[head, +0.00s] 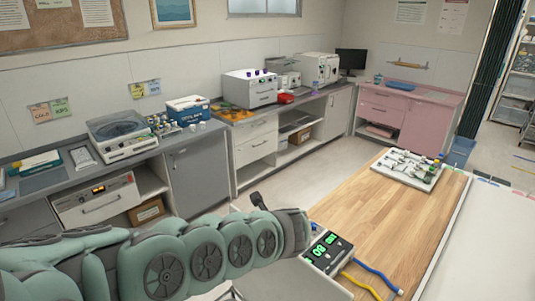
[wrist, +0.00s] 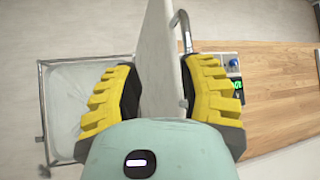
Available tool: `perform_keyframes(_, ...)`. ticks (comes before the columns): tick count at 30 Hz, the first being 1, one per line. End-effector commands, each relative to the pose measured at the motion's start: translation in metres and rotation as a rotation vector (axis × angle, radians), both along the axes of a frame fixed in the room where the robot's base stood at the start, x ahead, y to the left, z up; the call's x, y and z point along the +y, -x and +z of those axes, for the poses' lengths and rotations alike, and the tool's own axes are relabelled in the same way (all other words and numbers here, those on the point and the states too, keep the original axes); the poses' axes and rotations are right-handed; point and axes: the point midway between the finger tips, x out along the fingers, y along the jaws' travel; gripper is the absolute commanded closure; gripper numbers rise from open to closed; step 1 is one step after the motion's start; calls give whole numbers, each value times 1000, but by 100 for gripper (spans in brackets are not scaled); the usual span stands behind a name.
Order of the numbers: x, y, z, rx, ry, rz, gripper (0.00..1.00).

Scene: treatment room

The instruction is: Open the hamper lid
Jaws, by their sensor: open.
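A pale flat panel, which looks like the hamper lid (wrist: 160,45), stands between my fingers in the wrist view, seen nearly edge-on. My gripper (wrist: 158,70) is open, with one yellow-padded finger on each side of the panel. Whether either pad touches it I cannot tell. The hamper (wrist: 72,100), a metal frame with a pale translucent bag, shows left of my left finger. In the head view a pale panel (head: 290,281), likely the lid, shows below my arm. My arm hides most of the hamper there.
A bent metal bar (wrist: 181,28) rises beside the panel. A wooden-topped table (head: 370,215) stands to the right, with a device with green digits (head: 327,252) and cables near its edge. Counters (head: 180,140) line the wall. Open floor (head: 305,178) lies between.

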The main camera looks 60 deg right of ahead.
Motion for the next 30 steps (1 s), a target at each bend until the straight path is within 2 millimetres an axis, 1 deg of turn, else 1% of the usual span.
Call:
perform_keyframes(15,14,26,27,3,3,-2,60)
perform_keyframes(21,17,29,31,0,1,-1,60)
perform_keyframes(30,17,29,31,0,1,-1,60)
